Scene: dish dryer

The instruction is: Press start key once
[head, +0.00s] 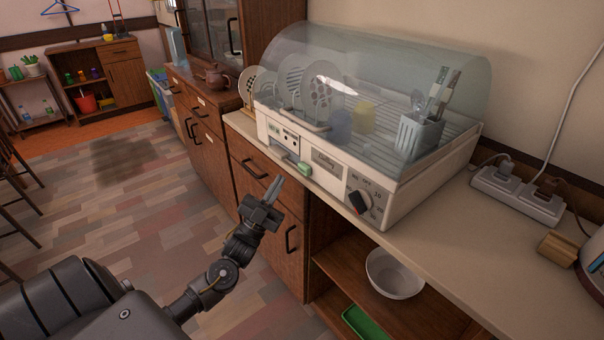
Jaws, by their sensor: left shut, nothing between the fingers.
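The dish dryer (400,205) stands on the counter, white with a clear domed lid that is closed. Its front panel has a pale green key (304,169), a label plate and a dark dial with a red mark (358,202). Lettering on the key is too small to read, so I cannot tell for sure that it is the start key. My left gripper (275,188) is shut and empty, its fingers pointing up in front of the dryer, a little left of and below the green key. They look apart from it. My right gripper is not in view.
Plates, cups and a utensil holder (418,136) sit under the lid. Drawers with handles stand below the dryer's left part. An open shelf holds a white bowl (394,275).

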